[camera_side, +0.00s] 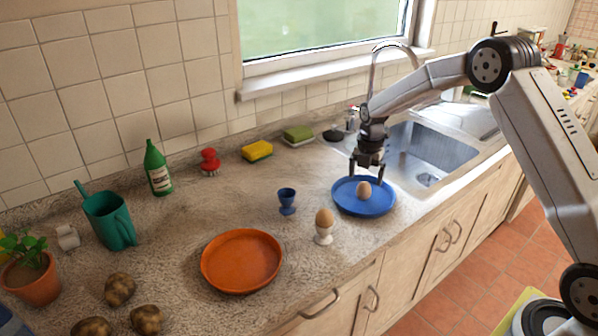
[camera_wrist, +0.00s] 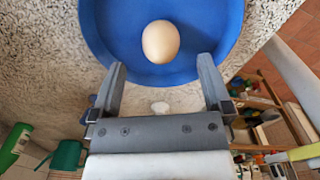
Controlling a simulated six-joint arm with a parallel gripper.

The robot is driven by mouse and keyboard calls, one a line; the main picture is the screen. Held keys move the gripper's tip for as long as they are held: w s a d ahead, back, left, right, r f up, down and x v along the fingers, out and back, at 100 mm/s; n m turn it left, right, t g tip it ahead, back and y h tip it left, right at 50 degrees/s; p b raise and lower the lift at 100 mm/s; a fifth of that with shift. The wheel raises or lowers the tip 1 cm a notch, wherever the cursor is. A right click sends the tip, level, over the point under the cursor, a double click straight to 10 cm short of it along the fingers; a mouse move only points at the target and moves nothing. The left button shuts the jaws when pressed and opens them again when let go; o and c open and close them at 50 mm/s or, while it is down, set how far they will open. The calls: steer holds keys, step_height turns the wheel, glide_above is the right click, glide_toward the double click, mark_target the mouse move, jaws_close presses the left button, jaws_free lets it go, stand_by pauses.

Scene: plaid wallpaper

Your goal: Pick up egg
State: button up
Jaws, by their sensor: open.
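A light brown egg (camera_side: 364,190) lies on a blue plate (camera_side: 345,205) beside the sink; in the wrist view the egg (camera_wrist: 160,41) rests on the blue plate (camera_wrist: 100,30). My gripper (camera_side: 366,174) is above the plate, pointing down, with its fingers spread and empty. In the wrist view the egg is beyond the fingertips (camera_wrist: 161,66), roughly centred between them and apart from both. A second brown egg (camera_side: 324,218) stands upright in a white egg cup (camera_side: 323,238) to the left of the plate.
A blue egg cup (camera_side: 287,200) and an orange plate (camera_side: 242,260) stand left of the eggs. The sink (camera_side: 430,150) and tap (camera_side: 372,75) are behind and right of the gripper. Sponges (camera_side: 257,151) lie by the wall. The counter's front edge is close to the blue plate.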

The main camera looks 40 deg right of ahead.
mark_target(364, 188)
steer(key=shift+f, duration=2.4)
steer(key=c, duration=0.8)
